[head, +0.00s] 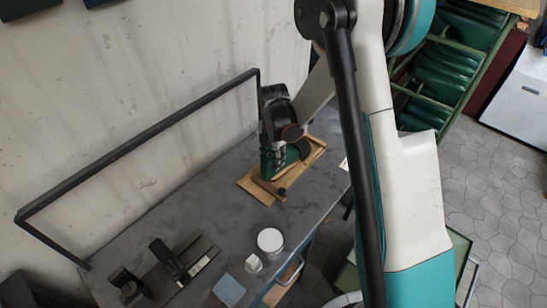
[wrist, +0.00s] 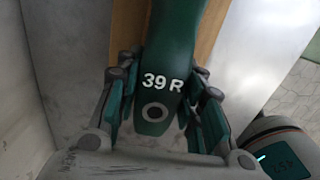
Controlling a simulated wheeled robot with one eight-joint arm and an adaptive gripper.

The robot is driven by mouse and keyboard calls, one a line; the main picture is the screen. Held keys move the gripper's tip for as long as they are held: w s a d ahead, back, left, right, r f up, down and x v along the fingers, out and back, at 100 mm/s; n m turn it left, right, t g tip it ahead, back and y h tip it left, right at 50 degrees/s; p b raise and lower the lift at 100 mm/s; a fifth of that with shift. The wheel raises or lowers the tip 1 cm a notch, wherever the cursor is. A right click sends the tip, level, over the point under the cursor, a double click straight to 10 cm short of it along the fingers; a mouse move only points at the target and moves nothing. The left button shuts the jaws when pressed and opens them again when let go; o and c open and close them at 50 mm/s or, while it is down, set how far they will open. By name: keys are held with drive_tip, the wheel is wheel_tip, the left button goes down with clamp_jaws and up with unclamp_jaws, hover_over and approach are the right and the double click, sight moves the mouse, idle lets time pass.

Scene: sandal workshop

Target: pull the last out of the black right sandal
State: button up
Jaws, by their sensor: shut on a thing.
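A dark green last (head: 268,163) stands over a wooden board (head: 249,188) on the grey bench, partly hidden by my gripper (head: 284,152). In the wrist view the last (wrist: 172,45) shows its heel end, with "39 R" in white and a round hole below the mark. My gripper (wrist: 168,110) has its teal-padded fingers on both sides of this heel end and is shut on it. I cannot make out the black sandal clearly in either view, nor how far the last sits in it.
The bench (head: 205,203) is clear left of the board. A white round tin (head: 270,240), a small clear object (head: 253,263) and a blue square (head: 229,291) lie nearer. A black tool (head: 168,258) stands at lower left. A dark rail (head: 140,143) runs along the wall.

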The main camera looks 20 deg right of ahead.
sight(263, 166)
drive_tip(key=shift+a, duration=0.1)
drive_tip(key=shift+s+a, duration=0.65)
drive_tip(key=shift+a, duration=0.25)
drive_tip(key=shift+s+a, duration=0.1)
drive_tip(key=shift+a, duration=0.05)
drive_tip(key=shift+s+a+r+b, duration=0.15)
drive_tip(key=shift+s+a+b, duration=0.15)
drive_tip(key=shift+s+a, duration=0.45)
drive_tip(key=shift+a, duration=0.25)
drive_tip(key=shift+s+a, duration=0.5)
drive_tip(key=shift+a, duration=0.3)
drive_tip(key=shift+a, duration=0.1)
drive_tip(key=shift+s+a+r+b, duration=0.1)
drive_tip(key=shift+s+a+b, duration=0.05)
drive_tip(key=shift+s+a, duration=0.3)
drive_tip(key=shift+s+a+b, duration=0.15)
drive_tip(key=shift+s+a, duration=0.05)
drive_tip(key=shift+a, duration=0.3)
